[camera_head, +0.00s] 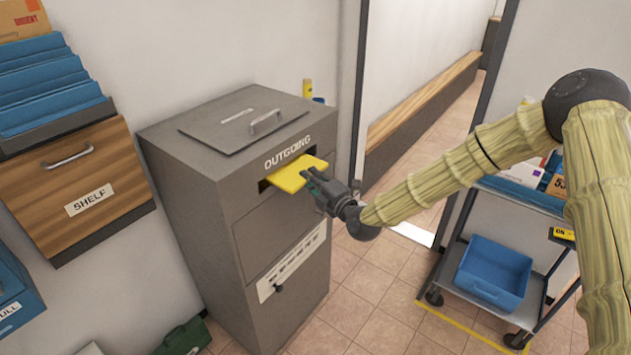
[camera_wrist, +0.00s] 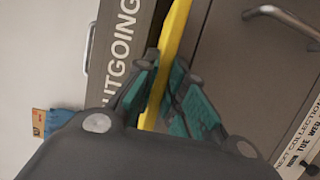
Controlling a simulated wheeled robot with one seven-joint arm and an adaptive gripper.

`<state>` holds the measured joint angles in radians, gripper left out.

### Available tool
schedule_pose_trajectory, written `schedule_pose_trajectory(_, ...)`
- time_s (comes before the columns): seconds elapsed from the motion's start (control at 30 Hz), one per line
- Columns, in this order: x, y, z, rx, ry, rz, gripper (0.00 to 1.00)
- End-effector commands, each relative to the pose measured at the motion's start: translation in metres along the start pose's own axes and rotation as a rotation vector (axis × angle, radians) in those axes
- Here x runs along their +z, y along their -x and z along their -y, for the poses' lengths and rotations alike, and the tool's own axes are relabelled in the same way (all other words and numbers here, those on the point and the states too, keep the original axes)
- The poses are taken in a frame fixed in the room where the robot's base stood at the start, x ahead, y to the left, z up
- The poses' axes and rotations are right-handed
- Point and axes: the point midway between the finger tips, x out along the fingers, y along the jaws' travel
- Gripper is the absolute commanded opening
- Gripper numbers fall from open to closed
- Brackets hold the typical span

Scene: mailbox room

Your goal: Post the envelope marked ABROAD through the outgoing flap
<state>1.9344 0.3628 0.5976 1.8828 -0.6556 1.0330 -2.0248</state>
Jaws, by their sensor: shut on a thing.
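The outgoing box is a grey cabinet (camera_head: 210,200) with OUTGOING lettered above a dark slot (camera_head: 264,185). My gripper (camera_head: 314,179) is in front of the slot, shut on a yellow envelope (camera_head: 296,174). The envelope's far edge reaches into the slot opening, and its near part sticks out towards my gripper. In the wrist view the yellow envelope (camera_wrist: 169,55) stands edge-on between the teal fingertips (camera_wrist: 162,85). No ABROAD mark can be read on it. How deep it goes in is hidden.
A wooden SHELF drawer (camera_head: 70,180) with blue folders (camera_head: 45,85) is at the left. A trolley with a blue bin (camera_head: 493,272) stands at the right, inside yellow floor tape. A doorway opens behind. Tiled floor (camera_head: 375,285) is clear between the cabinet and trolley.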

Motion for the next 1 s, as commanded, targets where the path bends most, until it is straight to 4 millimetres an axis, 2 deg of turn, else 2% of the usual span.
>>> schedule_pose_trajectory(0.57, -0.001, -0.004, -0.001, 0.001, 0.000, 0.001, 0.00)
schedule_pose_trajectory(1.0, -0.005, -0.019, -0.001, 0.002, 0.001, 0.000, 0.00)
